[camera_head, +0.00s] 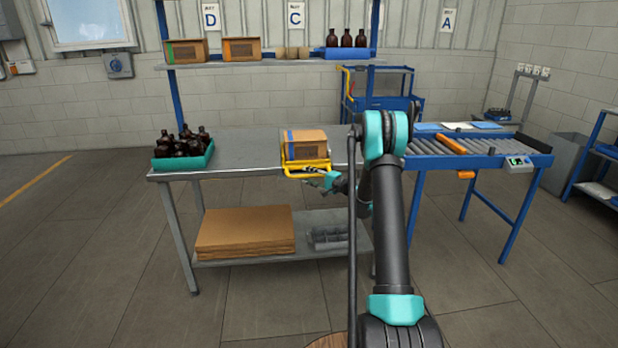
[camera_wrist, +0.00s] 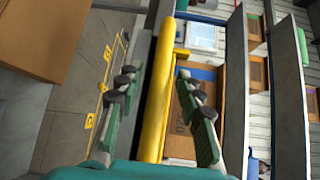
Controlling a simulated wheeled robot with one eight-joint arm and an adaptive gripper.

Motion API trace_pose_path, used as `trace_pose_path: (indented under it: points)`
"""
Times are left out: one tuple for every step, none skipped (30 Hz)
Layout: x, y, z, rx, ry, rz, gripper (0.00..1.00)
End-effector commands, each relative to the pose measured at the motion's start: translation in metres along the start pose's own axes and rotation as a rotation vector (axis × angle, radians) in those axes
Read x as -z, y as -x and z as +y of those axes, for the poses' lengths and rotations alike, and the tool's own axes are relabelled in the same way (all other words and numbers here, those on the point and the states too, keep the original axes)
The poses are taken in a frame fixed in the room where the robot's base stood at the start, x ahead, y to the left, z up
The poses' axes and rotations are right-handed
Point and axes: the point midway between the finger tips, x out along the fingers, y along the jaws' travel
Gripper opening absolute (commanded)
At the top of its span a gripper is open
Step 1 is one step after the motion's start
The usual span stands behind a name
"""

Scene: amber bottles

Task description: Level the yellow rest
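The yellow rest (camera_head: 297,172) sits at the front edge of the steel table, with a cardboard box (camera_head: 305,145) standing on it. Its exact tilt is hard to tell at this size. My gripper (camera_head: 322,178) is at the front of the rest, partly hidden by its own links. In the wrist view my gripper (camera_wrist: 157,100) is open, with a finger on each side of a yellow bar (camera_wrist: 158,90) of the rest. Gaps show between the bar and both fingers. The box (camera_wrist: 185,110) shows behind the right finger.
A teal crate of amber bottles (camera_head: 183,160) stands on the left of the steel table (camera_head: 235,150). Cardboard sheets (camera_head: 245,231) lie on the lower shelf. A roller conveyor (camera_head: 480,152) is at the right. A shelf (camera_head: 270,65) hangs above the table.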

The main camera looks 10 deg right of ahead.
Motion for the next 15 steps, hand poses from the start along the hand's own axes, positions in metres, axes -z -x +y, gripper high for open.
trace_pose_path:
  points:
    - [0.000, 0.000, 0.000, 0.000, 0.000, 0.000, 0.37]
    - [0.000, 0.000, 0.000, 0.000, 0.000, 0.000, 0.37]
    - [0.000, 0.001, 0.000, 0.000, 0.000, 0.000, 0.37]
    - [0.000, 0.003, 0.000, 0.000, 0.000, 0.000, 0.37]
    - [0.000, 0.004, 0.000, 0.000, 0.000, 0.001, 0.37]
    - [0.000, 0.008, 0.000, 0.000, 0.000, 0.001, 0.37]
    - [0.001, 0.011, 0.000, 0.000, 0.000, 0.002, 0.37]
    - [0.001, 0.016, 0.000, 0.000, 0.000, 0.002, 0.37]
    - [0.001, 0.022, 0.000, 0.000, 0.000, 0.003, 0.37]
    - [0.001, 0.028, 0.000, 0.000, 0.000, 0.003, 0.37]
    - [0.001, 0.034, 0.000, 0.000, 0.000, 0.003, 0.37]
    - [0.001, 0.043, 0.000, 0.000, 0.000, 0.003, 0.37]
    - [0.001, 0.049, 0.000, 0.000, 0.000, 0.004, 0.37]
    - [0.001, 0.056, 0.000, 0.000, 0.000, 0.003, 0.37]
    - [0.001, 0.064, 0.000, 0.000, 0.000, 0.003, 0.37]
